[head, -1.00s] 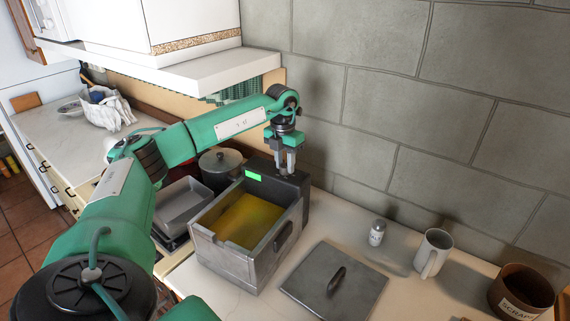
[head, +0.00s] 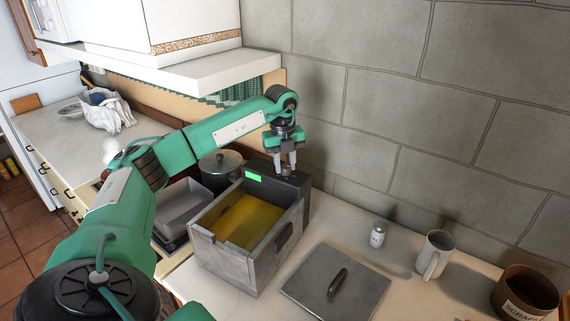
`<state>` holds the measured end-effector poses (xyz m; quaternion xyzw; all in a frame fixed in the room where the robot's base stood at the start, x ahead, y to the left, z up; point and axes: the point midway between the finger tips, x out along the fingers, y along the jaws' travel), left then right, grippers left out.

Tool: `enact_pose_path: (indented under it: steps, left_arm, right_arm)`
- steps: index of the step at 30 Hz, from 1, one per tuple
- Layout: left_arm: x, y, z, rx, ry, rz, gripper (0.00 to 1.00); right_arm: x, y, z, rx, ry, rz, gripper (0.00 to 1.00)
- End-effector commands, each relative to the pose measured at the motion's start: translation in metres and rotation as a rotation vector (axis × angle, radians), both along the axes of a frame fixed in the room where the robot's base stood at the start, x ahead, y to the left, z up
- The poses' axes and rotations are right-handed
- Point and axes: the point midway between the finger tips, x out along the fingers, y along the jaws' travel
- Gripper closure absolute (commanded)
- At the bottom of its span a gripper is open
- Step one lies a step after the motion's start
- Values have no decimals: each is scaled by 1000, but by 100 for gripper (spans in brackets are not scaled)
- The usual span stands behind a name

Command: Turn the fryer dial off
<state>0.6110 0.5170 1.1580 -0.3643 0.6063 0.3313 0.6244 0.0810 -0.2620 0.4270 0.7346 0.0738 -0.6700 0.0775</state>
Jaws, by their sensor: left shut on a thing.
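The fryer (head: 238,262) is a grey metal box on the counter, open on top, with yellow oil (head: 250,220) inside. A dark control housing (head: 299,192) stands at its back, with a lit green display (head: 253,176). My left gripper (head: 287,170) points down at the top of this housing, with its fingers shut on a small knob there, the fryer dial (head: 287,171). The fingers hide most of the dial, and its setting cannot be read. My right gripper is not in view.
A flat grey lid with a black handle (head: 352,288) lies right of the fryer. A shaker (head: 378,234), a white mug (head: 435,254) and a brown scraps pot (head: 524,292) stand further right. A white shelf (head: 200,70) overhangs the back.

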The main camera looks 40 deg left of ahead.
Motion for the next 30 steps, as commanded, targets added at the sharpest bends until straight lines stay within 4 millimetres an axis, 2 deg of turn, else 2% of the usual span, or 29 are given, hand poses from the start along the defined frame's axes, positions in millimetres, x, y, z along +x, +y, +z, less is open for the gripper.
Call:
enact_pose_path:
  steps: [30]
  left_arm:
    - [0,0,2,-1,-7,949,93]
  right_arm:
    - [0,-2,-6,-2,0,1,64]
